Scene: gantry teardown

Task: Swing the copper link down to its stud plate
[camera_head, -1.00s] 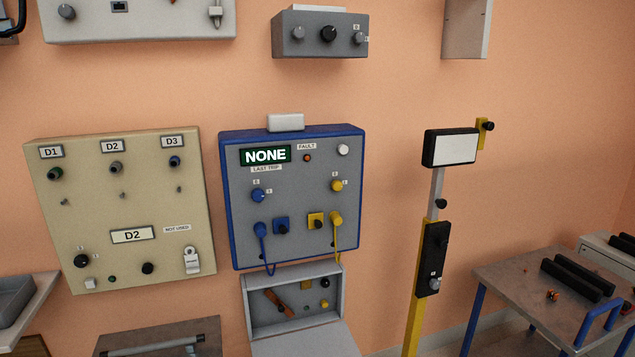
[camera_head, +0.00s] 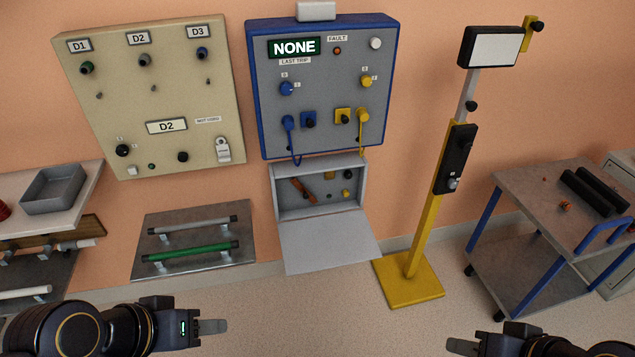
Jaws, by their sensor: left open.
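The copper link (camera_head: 299,188) is inside the small grey box under the blue panel. It lies slanted, upper left to lower right, against the back of the box. A small brownish plate (camera_head: 330,175) sits to its right; I cannot tell whether it is the stud plate. The box's lid (camera_head: 328,240) hangs open towards me. My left gripper (camera_head: 222,326) is open and empty at the bottom left, well below and apart from the box. My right gripper (camera_head: 462,346) is at the bottom edge, partly cut off, far from the link; its jaw state is unclear.
The blue panel (camera_head: 262,95) with hanging blue and yellow leads is above the box. A yellow post on a base plate (camera_head: 408,282) stands to its right, then a grey cart (camera_head: 520,185). A rack with a green bar (camera_head: 190,250) is at left. Open floor lies between.

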